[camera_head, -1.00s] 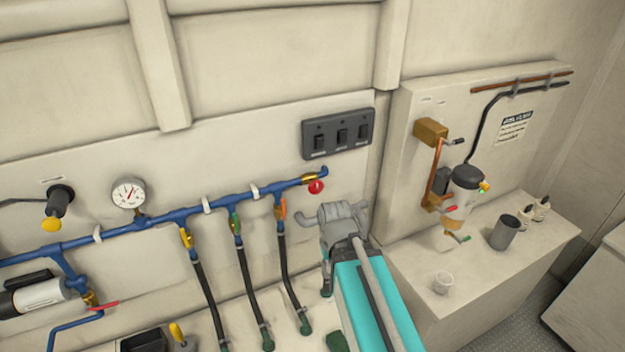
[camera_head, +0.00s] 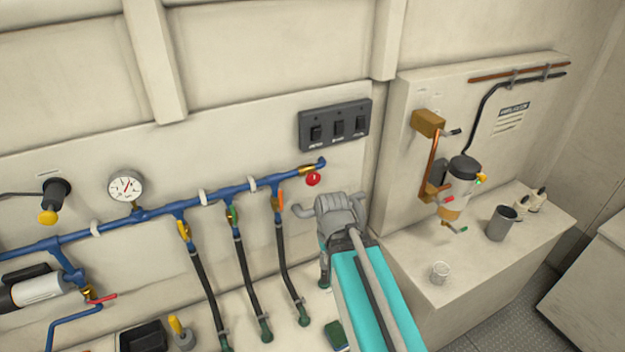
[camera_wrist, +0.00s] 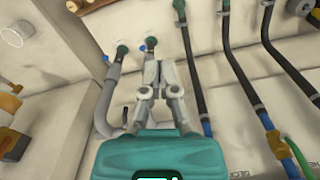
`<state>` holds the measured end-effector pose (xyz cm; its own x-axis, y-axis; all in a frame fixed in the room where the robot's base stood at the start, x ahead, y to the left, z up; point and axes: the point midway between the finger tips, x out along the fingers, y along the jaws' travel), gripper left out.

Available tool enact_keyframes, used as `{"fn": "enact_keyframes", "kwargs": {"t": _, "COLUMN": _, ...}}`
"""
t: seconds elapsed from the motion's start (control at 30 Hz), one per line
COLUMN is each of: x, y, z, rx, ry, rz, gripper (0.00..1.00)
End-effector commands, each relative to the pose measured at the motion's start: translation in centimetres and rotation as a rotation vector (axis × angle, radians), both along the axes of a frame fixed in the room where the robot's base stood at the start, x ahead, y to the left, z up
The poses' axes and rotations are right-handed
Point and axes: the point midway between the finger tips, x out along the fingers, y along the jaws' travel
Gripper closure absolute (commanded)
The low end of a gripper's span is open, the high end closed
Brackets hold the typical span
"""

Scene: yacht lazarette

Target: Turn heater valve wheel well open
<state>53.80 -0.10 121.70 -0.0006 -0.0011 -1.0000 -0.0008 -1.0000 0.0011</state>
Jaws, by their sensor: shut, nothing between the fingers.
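A small red round knob (camera_head: 313,180) sits by the brass fitting at the right end of the blue pipe (camera_head: 150,212); I cannot tell whether it is the heater valve wheel, as no label is readable. My gripper's fingers (camera_wrist: 160,72) are together and empty in the wrist view. Beyond them, two green fittings with small blue handles, a left one (camera_wrist: 122,50) and a right one (camera_wrist: 150,43), stand on the pale surface. The fingertips look close to these; contact cannot be told. In the head view my arm hides the fingertips and the area behind it.
Black hoses (camera_head: 243,280) hang below valves with yellow, green and orange handles. A curved grey hose (camera_wrist: 106,105) passes left of the fingers. A pressure gauge (camera_head: 126,187) and a switch panel (camera_head: 335,125) are on the wall.

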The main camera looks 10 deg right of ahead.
Motion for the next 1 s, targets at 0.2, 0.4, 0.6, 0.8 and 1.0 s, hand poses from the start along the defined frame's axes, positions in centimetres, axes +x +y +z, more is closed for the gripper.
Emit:
{"fn": "enact_keyframes", "kwargs": {"t": 0.2, "x": 0.0, "y": 0.0, "z": 0.0, "rx": 0.000, "ry": 0.000, "rz": 0.000, "gripper": 1.00}}
{"fn": "enact_keyframes", "kwargs": {"t": 0.4, "x": 0.0, "y": 0.0, "z": -0.1, "rx": 0.000, "ry": 0.000, "rz": 0.000, "gripper": 0.78}}
{"fn": "enact_keyframes", "kwargs": {"t": 0.6, "x": 0.0, "y": 0.0, "z": -1.4, "rx": 0.000, "ry": 0.000, "rz": 0.000, "gripper": 0.43}}
{"fn": "enact_keyframes", "kwargs": {"t": 0.8, "x": 0.0, "y": 0.0, "z": -4.4, "rx": 0.000, "ry": 0.000, "rz": 0.000, "gripper": 0.43}}
{"fn": "enact_keyframes", "kwargs": {"t": 1.0, "x": 0.0, "y": 0.0, "z": -8.4, "rx": 0.000, "ry": 0.000, "rz": 0.000, "gripper": 0.43}}
